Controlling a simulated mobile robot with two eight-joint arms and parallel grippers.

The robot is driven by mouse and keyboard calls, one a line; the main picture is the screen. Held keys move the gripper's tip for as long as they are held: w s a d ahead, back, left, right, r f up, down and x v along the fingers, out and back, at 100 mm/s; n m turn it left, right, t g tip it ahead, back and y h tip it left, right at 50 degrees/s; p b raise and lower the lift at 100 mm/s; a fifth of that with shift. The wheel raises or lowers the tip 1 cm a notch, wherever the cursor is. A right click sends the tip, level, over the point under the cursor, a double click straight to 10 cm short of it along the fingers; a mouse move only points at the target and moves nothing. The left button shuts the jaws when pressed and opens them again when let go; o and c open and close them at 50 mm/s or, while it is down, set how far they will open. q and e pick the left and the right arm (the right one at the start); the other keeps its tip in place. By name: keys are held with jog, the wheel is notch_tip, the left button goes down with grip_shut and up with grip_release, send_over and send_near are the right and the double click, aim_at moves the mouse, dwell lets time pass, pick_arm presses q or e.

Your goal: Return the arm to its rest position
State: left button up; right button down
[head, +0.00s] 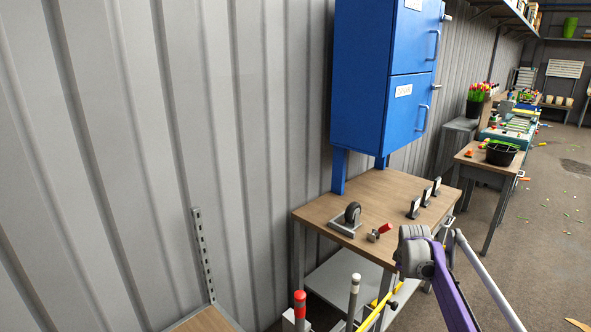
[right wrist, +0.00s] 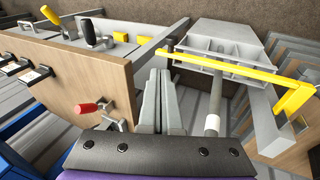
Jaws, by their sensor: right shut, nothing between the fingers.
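In the right wrist view, my right gripper (right wrist: 160,78) has its two grey fingers together with nothing between them. The fingers point past the edge of a wooden-topped bench (right wrist: 62,75), beside a grey post and a yellow bar (right wrist: 245,68). In the head view, my purple and grey right arm (head: 448,287) comes in from the bottom right, in front of the bench (head: 375,195). I cannot make out its fingertips there. My left arm and gripper are not in view.
A blue cabinet (head: 380,75) stands above the bench, against the corrugated wall. A caster wheel (head: 352,213) and a red-handled clamp (head: 384,229) sit on the bench. Pink tulips (head: 478,90) and a black tub (head: 501,152) stand farther back. The floor at right is mostly open.

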jog(key=s+a+r+m+p, duration=0.1)
jog(key=s+a+r, duration=0.25)
jog(key=s, duration=0.25)
jog(key=s+a+r+m+y, duration=0.1)
jog(key=s+a+r+m, duration=0.15)
jog(key=s+a, duration=0.35)
jog(key=s+a+r+p, duration=0.1)
jog(key=s+a+r, duration=0.25)
jog(key=s, duration=0.35)
jog(key=s+a+f+m+p, duration=0.1)
jog(key=s+a+f+m, duration=0.1)
jog(key=s, duration=0.9)
jog(key=s+a+f+m+t+y+p, duration=0.1)
jog(key=s+a+f, duration=0.4)
jog(key=s, duration=0.7)
jog(key=shift+a+m, duration=0.3)
jog(key=shift+m, duration=0.45)
jog(key=shift+s+f, duration=0.1)
